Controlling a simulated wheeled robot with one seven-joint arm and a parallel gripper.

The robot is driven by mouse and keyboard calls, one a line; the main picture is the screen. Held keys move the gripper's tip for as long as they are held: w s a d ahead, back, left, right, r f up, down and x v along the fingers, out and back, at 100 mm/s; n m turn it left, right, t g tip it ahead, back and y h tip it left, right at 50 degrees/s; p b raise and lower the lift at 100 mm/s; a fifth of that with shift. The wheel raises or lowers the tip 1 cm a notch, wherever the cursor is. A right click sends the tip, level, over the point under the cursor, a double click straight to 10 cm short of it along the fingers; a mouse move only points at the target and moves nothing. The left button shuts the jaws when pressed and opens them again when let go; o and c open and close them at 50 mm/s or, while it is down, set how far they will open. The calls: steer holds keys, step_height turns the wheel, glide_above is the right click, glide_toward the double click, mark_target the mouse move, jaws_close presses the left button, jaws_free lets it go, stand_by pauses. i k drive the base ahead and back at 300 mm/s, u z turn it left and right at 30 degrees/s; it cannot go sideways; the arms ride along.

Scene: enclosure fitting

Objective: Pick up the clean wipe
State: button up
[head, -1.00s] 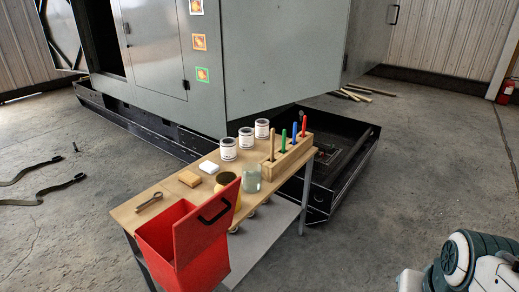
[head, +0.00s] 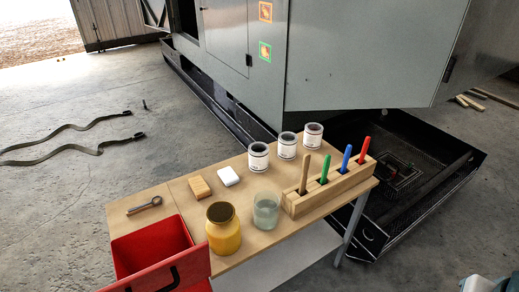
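A small white folded pad (head: 228,176), which looks like the clean wipe, lies flat on the wooden table (head: 175,222) in the head view. It sits just right of a tan block (head: 199,187) and left of the white tins, with bare wood around it. Nothing covers it. My gripper is not in view; only a small piece of my arm shows at the lower right corner.
Behind the wipe stand white tins (head: 259,157). In front are a yellow jar (head: 223,230) and a glass jar (head: 266,212). A rack (head: 330,187) holds upright coloured-handled tools at right. A wrench (head: 145,205) and an open red bin (head: 150,248) are at left.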

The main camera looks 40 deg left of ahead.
mark_target(227, 174)
steer(key=u, duration=0.65)
steer(key=i, duration=0.85)
steer(key=u, duration=1.4)
steer(key=i, duration=0.4)
steer(key=u, duration=0.25)
